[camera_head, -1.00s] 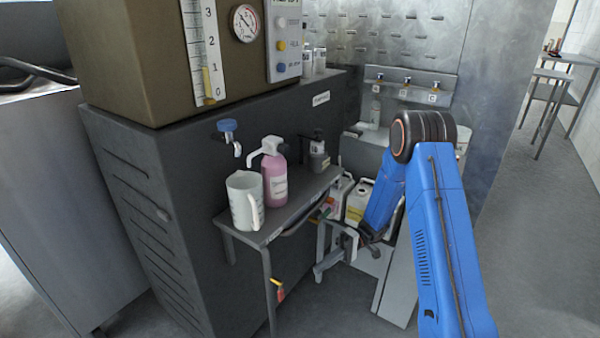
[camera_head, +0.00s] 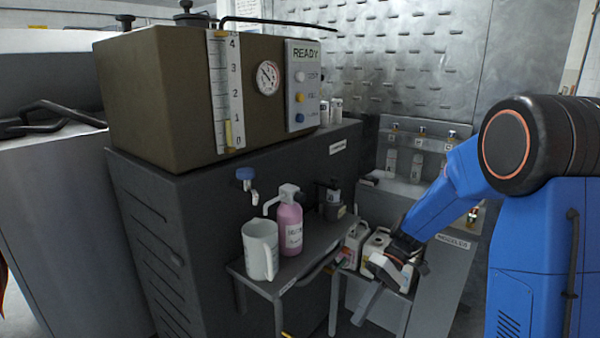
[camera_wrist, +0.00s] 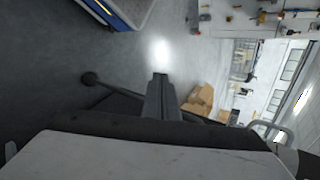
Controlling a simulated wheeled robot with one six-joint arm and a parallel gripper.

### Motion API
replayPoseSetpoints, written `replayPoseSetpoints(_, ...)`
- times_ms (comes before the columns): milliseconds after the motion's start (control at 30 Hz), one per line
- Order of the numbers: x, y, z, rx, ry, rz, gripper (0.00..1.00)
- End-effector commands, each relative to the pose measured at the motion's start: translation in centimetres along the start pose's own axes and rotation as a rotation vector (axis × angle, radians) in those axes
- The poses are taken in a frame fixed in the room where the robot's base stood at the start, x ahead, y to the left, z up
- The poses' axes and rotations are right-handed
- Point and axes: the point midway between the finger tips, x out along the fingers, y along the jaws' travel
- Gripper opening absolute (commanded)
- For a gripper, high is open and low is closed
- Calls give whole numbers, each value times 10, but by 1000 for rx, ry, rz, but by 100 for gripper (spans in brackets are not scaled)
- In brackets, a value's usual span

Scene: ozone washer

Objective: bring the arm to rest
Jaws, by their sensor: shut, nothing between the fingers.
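My blue arm (camera_head: 450,195) is bent at the right of the head view and reaches down to the left. My gripper (camera_head: 366,306) is at its end, low in front of the white jugs below the small side table. In the wrist view my gripper (camera_wrist: 160,80) has its grey fingers together, with nothing between them. Open floor lies beyond the fingertips there. Whether the gripper touches anything near the jugs is hard to tell.
A side table (camera_head: 262,284) holds a white pitcher (camera_head: 260,250) and a pink bottle (camera_head: 290,226), left of my gripper. A white jug (camera_head: 374,246) stands close behind it. The brown washer (camera_head: 165,95) is at left. Cardboard boxes (camera_wrist: 199,102) lie on the floor in the wrist view.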

Motion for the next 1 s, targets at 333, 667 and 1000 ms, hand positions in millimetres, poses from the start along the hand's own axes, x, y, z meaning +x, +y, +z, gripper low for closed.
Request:
replayPoseSetpoints(333, -16, -27, 58, 81, 79, 246, 0)
replayPoseSetpoints(667, -28, -44, 110, 159, 205, 462, 0)
replayPoseSetpoints(1000, -38, -54, 162, 230, 383, 659, 0)
